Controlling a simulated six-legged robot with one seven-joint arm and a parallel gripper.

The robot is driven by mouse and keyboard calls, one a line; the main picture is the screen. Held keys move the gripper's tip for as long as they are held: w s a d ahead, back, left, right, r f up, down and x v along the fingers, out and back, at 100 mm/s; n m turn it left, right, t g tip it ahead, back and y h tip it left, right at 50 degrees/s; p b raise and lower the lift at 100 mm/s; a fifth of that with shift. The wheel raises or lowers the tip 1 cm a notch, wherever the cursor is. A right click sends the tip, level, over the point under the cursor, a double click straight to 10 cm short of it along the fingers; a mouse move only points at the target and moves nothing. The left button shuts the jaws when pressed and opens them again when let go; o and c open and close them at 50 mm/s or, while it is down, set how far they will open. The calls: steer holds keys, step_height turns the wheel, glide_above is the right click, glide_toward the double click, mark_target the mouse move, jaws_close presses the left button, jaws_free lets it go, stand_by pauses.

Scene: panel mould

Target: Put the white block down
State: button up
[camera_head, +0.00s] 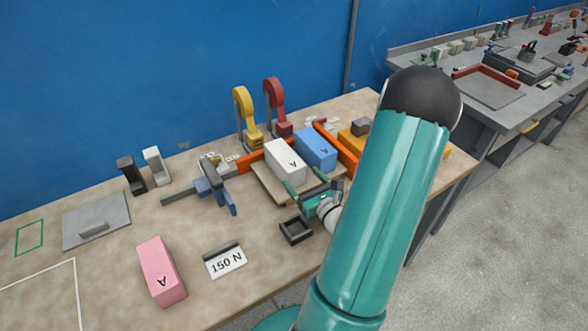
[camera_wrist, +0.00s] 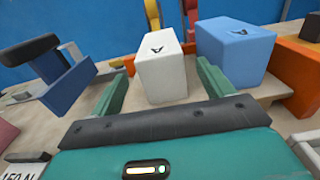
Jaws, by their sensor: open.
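The white block (camera_head: 285,161), marked with a letter A, stands on the tan board (camera_head: 266,190) beside the blue block (camera_head: 316,149). In the wrist view the white block (camera_wrist: 162,68) is upright in front of my gripper (camera_wrist: 161,86), between the lines of its two green fingers. The fingers are open, with a visible gap on each side of the block, and hold nothing. The blue block (camera_wrist: 237,48) stands just right of the white block, behind the right finger. In the head view my gripper (camera_head: 308,192) is low at the board's near side.
Orange bars (camera_head: 337,148) edge the board. A blue and grey clamp (camera_head: 212,182) lies to the left; yellow (camera_head: 244,115) and red (camera_head: 275,105) clamps stand behind. A small black tray (camera_head: 296,230), a 150 N card (camera_head: 226,262) and a pink block (camera_head: 161,270) are nearer the front.

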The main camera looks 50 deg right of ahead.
steer(key=shift+v, duration=1.8)
steer(key=w+a+r+n+y, duration=0.3)
steer(key=w+a+n+y, duration=0.15)
steer(key=a+y, duration=0.2)
steer(key=w+a+r+n+y, duration=0.3)
steer(key=a+n+y, duration=0.2)
steer(key=a+n, duration=0.15)
steer(key=a+r+n+g+y, duration=0.2)
steer(key=a+n+g, duration=0.25)
steer(key=a, duration=0.25)
steer(key=a+r+n+g+y, duration=0.2)
steer(key=a+n+g+y, duration=0.15)
steer(key=a+n, duration=0.2)
steer(key=s+a+r+n+g+h, duration=0.2)
steer(key=s+a+n+g+h, duration=0.3)
steer(key=s+a+n+g, duration=0.4)
step_height(320, 180, up, 9)
steer(key=d+n+t+h, duration=0.2)
steer(key=n+t+h, duration=0.3)
steer(key=n, duration=0.4)
steer(key=shift+w+n+h, duration=0.3)
steer(key=shift+w+h, duration=0.15)
steer(key=shift+h, duration=0.25)
